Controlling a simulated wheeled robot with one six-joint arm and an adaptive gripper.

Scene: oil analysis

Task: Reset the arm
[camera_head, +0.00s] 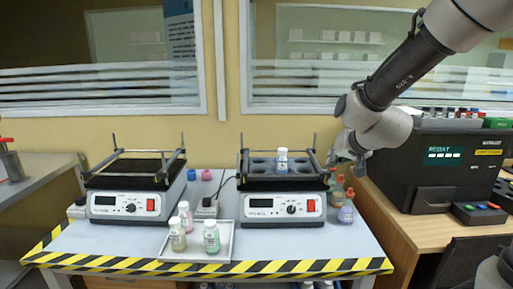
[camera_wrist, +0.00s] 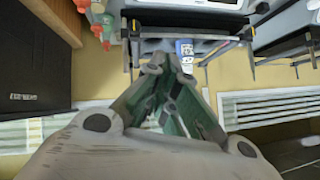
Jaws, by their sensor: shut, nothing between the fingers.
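My arm reaches in from the upper right of the head view, and my gripper (camera_head: 350,166) hangs at its end, right of the right-hand shaker and in front of the wall. In the wrist view my gripper (camera_wrist: 163,68) points away from the camera, its fingers closed together at the tips. Nothing shows between the fingers. One white-capped bottle (camera_head: 282,160) stands in the rack on the right-hand shaker (camera_head: 262,210); it also shows in the wrist view (camera_wrist: 184,48) beyond the fingertips, apart from them.
The left-hand shaker (camera_head: 115,207) has an empty platform. A white tray (camera_head: 222,254) holds several bottles at the table's front. Colored bottles (camera_head: 346,208) stand right of the right-hand shaker, below my gripper. A black analyzer (camera_head: 425,170) stands on the wooden desk at right.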

